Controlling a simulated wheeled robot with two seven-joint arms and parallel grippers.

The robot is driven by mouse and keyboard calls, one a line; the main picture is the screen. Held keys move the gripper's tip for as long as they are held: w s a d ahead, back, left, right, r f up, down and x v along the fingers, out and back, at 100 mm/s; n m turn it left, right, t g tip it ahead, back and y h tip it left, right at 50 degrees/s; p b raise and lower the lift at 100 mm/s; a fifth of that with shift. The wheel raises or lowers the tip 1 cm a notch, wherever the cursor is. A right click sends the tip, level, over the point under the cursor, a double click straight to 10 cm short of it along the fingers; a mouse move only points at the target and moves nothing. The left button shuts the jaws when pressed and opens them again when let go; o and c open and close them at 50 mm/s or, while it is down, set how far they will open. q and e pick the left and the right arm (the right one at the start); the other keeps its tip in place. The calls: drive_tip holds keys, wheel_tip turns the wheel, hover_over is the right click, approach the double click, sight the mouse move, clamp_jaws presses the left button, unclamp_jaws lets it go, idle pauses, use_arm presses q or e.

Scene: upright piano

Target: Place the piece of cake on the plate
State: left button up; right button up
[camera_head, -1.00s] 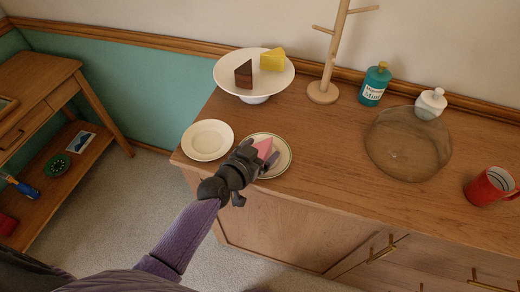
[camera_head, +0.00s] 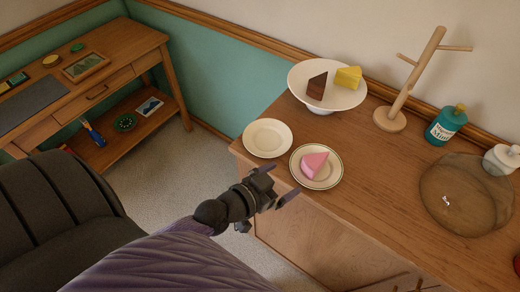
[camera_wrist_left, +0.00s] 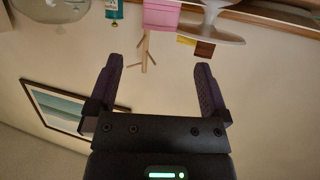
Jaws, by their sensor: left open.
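A pink piece of cake (camera_head: 314,164) rests on a rimmed plate (camera_head: 330,181) near the left front corner of the wooden cabinet. An empty white plate (camera_head: 267,137) lies to its left. My left gripper (camera_head: 280,184) is open and empty in front of the pink cake, apart from it, near the cabinet edge. In the left wrist view its two fingers (camera_wrist_left: 155,80) stand apart with nothing between them, and the pink cake (camera_wrist_left: 161,16) shows beyond them at the top. A chocolate piece (camera_head: 317,87) and a yellow piece (camera_head: 348,77) sit on a white cake stand (camera_head: 327,101). My right gripper is not in view.
A wooden mug tree (camera_head: 408,82), a teal bottle (camera_head: 446,126), a white jar (camera_head: 501,159) and a clear glass bowl (camera_head: 467,194) stand on the right. A side table (camera_head: 85,85) and a dark chair (camera_head: 62,215) are at the left. The cabinet's front middle is clear.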

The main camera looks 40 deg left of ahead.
use_arm(q)
drive_tip(key=s+a+f+g+y, duration=0.1)
drive_tip(key=s+f+g, duration=0.15)
drive_tip(key=f, duration=0.45)
drive_tip(key=s+a+f+g+y, duration=0.1)
drive_tip(key=s+f+g, duration=0.15)
drive_tip(key=f, duration=0.45)
drive_tip(key=s+f+g, duration=0.2)
drive_tip(key=s+f, duration=0.3)
drive_tip(key=s, duration=0.3)
drive_tip(key=s+f+g+y, duration=0.1)
drive_tip(key=s+f+g, duration=0.2)
drive_tip(key=s, duration=0.5)
drive_tip(key=s+a+f+g+y, duration=0.1)
drive_tip(key=s+f+g, duration=0.2)
drive_tip(key=s+f, duration=0.3)
drive_tip(key=shift+s+f+n, duration=0.3)
drive_tip(key=shift+s+n, duration=0.1)
drive_tip(key=shift+s, duration=0.5)
